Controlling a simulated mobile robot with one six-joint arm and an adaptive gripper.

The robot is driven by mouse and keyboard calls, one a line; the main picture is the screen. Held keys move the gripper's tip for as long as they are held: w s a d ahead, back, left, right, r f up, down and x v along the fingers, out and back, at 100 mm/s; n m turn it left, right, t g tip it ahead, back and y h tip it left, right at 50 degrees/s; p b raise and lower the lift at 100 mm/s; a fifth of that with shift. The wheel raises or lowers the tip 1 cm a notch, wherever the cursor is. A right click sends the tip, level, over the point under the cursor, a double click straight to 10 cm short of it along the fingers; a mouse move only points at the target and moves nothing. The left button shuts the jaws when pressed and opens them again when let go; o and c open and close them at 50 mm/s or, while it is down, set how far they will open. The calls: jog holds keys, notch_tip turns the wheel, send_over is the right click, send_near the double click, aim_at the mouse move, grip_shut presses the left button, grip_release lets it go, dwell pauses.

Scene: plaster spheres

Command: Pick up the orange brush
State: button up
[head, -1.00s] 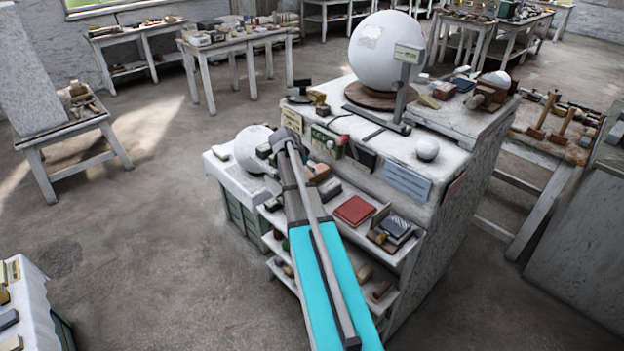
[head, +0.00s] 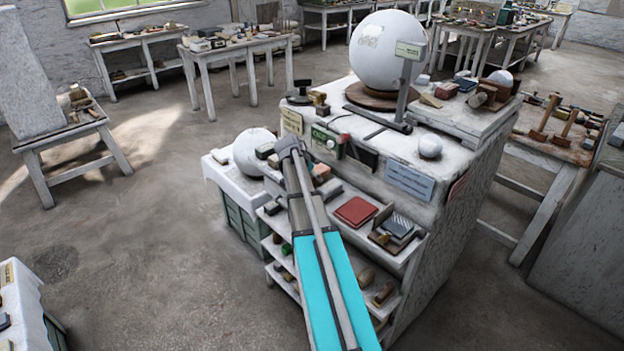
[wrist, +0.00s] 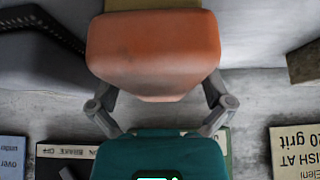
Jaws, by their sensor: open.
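The orange brush (wrist: 153,55) fills the upper middle of the wrist view, close to the camera. Its broad orange back faces me. In the head view it seems to be the small orange piece (head: 321,172) on the ledge below the green device, just right of my gripper (head: 287,147). In the wrist view the grey fingers of my gripper (wrist: 160,105) are spread apart, showing on either side of the brush's lower edge. Their tips are hidden by the brush. I cannot tell whether they touch it.
A green device (head: 326,138) stands on the bench front behind my gripper. A white sphere (head: 252,151) is left of it. A red block (head: 356,211) lies on the ledge to the right. A big sphere (head: 388,50) stands on the bench top.

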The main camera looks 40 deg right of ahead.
jog(key=c, duration=1.2)
jog(key=shift+o, duration=0.2)
jog(key=shift+a+r, duration=0.1)
jog(key=shift+a+r+p, duration=0.15)
jog(key=shift+r+p, duration=0.45)
jog(key=shift+p, duration=0.1)
notch_tip(320, 180, up, 6)
jog(key=p, duration=0.6)
jog(key=shift+r, duration=0.15)
jog(key=s+a, duration=0.1)
jog(key=a, duration=1.8)
jog(key=shift+s+a+f, duration=0.25)
jog(key=shift+f, duration=0.1)
